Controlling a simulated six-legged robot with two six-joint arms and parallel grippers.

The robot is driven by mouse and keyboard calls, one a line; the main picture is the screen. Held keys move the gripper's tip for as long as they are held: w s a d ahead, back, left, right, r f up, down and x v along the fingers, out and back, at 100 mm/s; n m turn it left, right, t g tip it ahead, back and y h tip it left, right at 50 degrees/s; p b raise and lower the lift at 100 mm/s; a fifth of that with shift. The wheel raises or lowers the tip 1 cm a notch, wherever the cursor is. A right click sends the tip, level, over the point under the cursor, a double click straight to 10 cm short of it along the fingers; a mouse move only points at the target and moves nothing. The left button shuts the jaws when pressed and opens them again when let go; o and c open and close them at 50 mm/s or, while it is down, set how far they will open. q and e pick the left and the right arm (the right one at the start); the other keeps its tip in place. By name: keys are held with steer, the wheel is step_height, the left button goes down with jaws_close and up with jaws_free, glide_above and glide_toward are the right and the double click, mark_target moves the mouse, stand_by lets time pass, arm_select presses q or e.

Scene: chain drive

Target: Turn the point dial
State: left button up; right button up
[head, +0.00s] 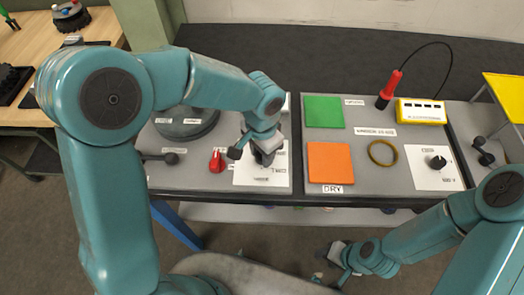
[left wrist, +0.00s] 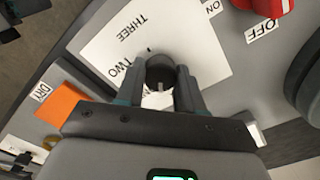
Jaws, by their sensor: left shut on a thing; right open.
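The point dial (left wrist: 160,66) is a dark round knob with a pale pointer line, on a white plate (left wrist: 95,40) marked TWO and THREE. My left gripper (left wrist: 160,88) has one finger on each side of the knob and is shut on it. In the head view my left gripper (head: 258,150) comes down over the same white plate (head: 245,176), and the wrist and fingers mostly hide the dial. Some plate labels are hidden too. My right gripper (head: 333,268) is open and empty, low in front of the bench.
A red switch (head: 217,160) sits left of the plate, by an OFF label in the wrist view. Right of it are green (head: 323,111) and orange (head: 331,163) pads, a brass ring (head: 383,153), another black dial (head: 438,162) and a yellow meter (head: 420,111) with a red probe (head: 390,88).

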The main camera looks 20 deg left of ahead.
arm_select(q)
steer(key=m, duration=0.5)
steer(key=shift+r, duration=0.1)
steer(key=shift+m, duration=0.3)
stand_by(0.4)
steer(key=o, duration=1)
steer(key=shift+o, duration=0.2)
step_height(320, 180, up, 16)
steer(key=shift+r+p, duration=0.2)
steer(key=shift+p, duration=0.2)
steer(key=shift+s, duration=0.1)
